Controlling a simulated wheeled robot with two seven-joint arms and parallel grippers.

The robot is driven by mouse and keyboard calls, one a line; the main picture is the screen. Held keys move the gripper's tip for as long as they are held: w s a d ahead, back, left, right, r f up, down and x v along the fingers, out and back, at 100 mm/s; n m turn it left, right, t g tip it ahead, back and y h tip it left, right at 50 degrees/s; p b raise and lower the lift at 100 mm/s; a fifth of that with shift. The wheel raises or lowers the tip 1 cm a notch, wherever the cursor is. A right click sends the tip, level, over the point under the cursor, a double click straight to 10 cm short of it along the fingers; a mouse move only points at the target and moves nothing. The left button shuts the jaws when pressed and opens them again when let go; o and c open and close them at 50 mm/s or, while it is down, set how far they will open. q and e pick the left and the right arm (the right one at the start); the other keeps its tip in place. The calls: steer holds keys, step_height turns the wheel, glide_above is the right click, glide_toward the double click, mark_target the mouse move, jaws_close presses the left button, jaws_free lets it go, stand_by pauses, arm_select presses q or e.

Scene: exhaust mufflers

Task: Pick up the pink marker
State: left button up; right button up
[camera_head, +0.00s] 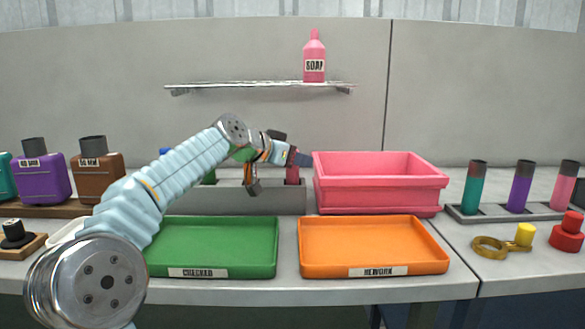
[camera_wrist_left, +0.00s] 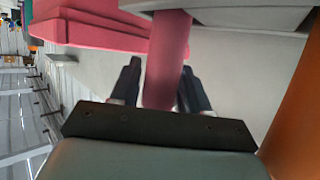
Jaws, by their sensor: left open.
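A pink marker-like cylinder (camera_head: 292,175) stands upright at the right end of a long grey rack (camera_head: 240,202), partly hidden by my left gripper. In the left wrist view, the pink cylinder (camera_wrist_left: 166,60) lies between the two dark fingers. My left gripper (camera_head: 278,172) is open around it, with gaps visible beside the fingers; it also shows in the left wrist view (camera_wrist_left: 158,90). Another pink cylinder with a dark cap (camera_head: 564,187) stands in a small rack at the far right. My right gripper is out of view.
A pink bin (camera_head: 380,197) stands just right of the gripper. A green tray (camera_head: 215,250) and an orange tray (camera_head: 373,240) lie in front. Teal (camera_head: 474,190) and purple (camera_head: 520,190) cylinders stand right. A soap bottle (camera_head: 314,60) sits on the shelf.

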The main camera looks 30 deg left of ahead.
arm_select(q)
steer(key=shift+w+d+f, duration=0.1)
steer(key=shift+w+f, duration=0.05)
steer(key=shift+w, duration=0.2)
steer(key=shift+c, duration=0.4)
steer(key=c, duration=0.6)
